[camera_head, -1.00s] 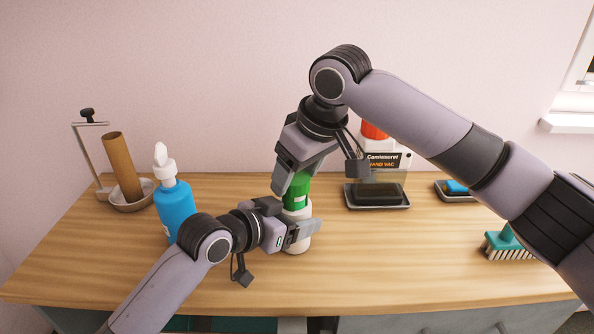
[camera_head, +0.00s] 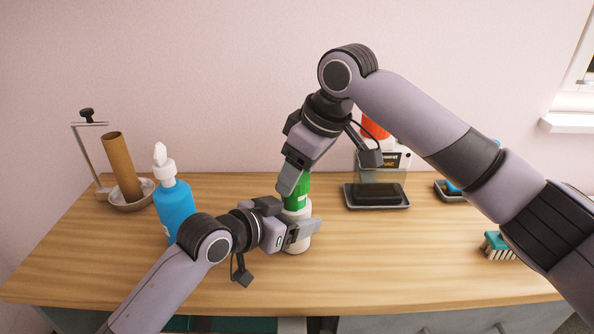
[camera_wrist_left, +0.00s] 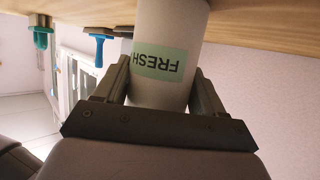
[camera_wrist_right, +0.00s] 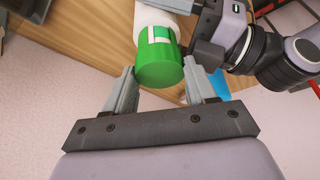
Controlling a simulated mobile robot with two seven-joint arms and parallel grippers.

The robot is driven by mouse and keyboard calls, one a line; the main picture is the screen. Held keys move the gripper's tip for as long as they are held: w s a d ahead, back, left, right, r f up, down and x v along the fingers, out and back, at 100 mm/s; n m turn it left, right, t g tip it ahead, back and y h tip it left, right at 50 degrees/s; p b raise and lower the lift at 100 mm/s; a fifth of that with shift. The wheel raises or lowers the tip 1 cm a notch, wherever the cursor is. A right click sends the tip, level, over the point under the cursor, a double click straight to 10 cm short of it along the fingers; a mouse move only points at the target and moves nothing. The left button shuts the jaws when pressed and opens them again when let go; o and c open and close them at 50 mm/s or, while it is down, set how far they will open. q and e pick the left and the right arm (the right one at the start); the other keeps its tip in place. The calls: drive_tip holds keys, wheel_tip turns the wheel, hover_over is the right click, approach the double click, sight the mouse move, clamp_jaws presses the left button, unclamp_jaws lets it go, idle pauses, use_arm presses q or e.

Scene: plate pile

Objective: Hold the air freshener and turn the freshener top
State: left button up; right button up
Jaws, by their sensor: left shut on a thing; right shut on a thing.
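The air freshener has a white body (camera_head: 298,243) and a green top (camera_head: 301,190). It stands upright on the counter. My left gripper (camera_head: 302,230) is shut on the white body; in the left wrist view the body (camera_wrist_left: 166,40) sits between its two fingers, with an upside-down "FRESH" label. My right gripper (camera_head: 293,186) is shut on the green top from above. In the right wrist view the green top (camera_wrist_right: 160,66) lies between its fingertips. Part of the top is hidden by the right gripper in the head view.
A cardboard tube (camera_head: 122,166) stands in a holder further left. A dark tray (camera_head: 377,205), a red-capped bottle (camera_head: 375,126) behind it, and a teal brush (camera_head: 497,245) are on the right. The wooden counter (camera_head: 400,265) is clear in front right.

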drive_tip(key=n, duration=0.2)
drive_tip(key=n+g, duration=0.1)
drive_tip(key=n, duration=0.1)
drive_tip(key=shift+w+g+y, duration=0.15)
drive_tip(key=shift+g+y, duration=0.15)
drive_tip(key=shift+y, duration=0.1)
drive_tip(key=n, duration=0.2)
drive_tip(key=n+g, duration=0.1)
drive_tip(key=n, duration=0.1)
drive_tip(key=shift+w+n+g, duration=0.1)
drive_tip(key=shift+n+g, duration=0.2)
drive_tip(key=shift+n, duration=0.1)
drive_tip(key=o, duration=0.8)
drive_tip(key=shift+d+r, duration=0.1)
drive_tip(key=shift+r, duration=0.05)
drive_tip(key=v, duration=1.2)
drive_tip(key=shift+w, duration=0.1)
use_arm(q)
drive_tip(key=o, duration=1.3)
drive_tip(key=shift+c, duration=0.2)
